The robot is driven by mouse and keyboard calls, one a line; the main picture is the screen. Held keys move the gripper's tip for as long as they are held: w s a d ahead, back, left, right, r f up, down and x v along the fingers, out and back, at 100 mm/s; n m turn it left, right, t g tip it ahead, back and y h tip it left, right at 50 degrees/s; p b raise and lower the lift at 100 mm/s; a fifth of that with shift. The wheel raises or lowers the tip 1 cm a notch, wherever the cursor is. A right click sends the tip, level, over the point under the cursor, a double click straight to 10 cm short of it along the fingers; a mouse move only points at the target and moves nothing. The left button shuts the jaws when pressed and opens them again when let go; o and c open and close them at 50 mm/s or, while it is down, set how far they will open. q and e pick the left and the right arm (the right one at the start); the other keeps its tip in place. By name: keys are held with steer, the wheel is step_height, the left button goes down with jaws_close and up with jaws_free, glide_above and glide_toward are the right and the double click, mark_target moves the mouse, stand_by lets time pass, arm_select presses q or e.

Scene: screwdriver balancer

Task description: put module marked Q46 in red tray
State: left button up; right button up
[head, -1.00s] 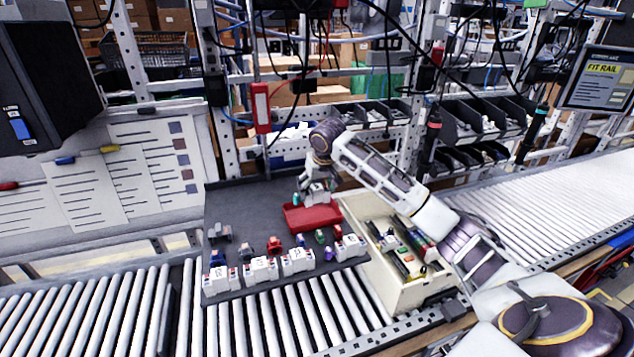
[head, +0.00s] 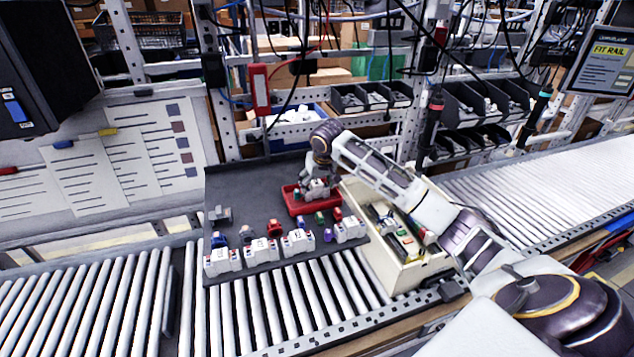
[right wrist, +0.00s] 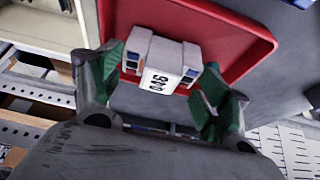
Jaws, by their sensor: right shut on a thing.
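My right gripper (head: 317,186) is shut on a white module (right wrist: 158,65), which it holds between its green-lined fingers. In the right wrist view (right wrist: 160,85) the module's label appears upside down and seems to read Q46. The red tray (head: 298,209) lies on the dark mat, and the gripper with the module is at or just over it. The tray also shows in the right wrist view (right wrist: 240,52), behind the module. I cannot tell whether the module touches the tray floor. My left gripper is not in view.
Several white modules (head: 222,262) stand in a row along the front of the dark mat (head: 245,185), with small coloured parts behind them. A cream bin (head: 405,279) with parts stands right of the mat, under my right arm. The mat's back left is clear.

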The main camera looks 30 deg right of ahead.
steer(key=o, duration=1.4)
steer(key=shift+v, duration=6.05)
steer(key=shift+d, duration=0.1)
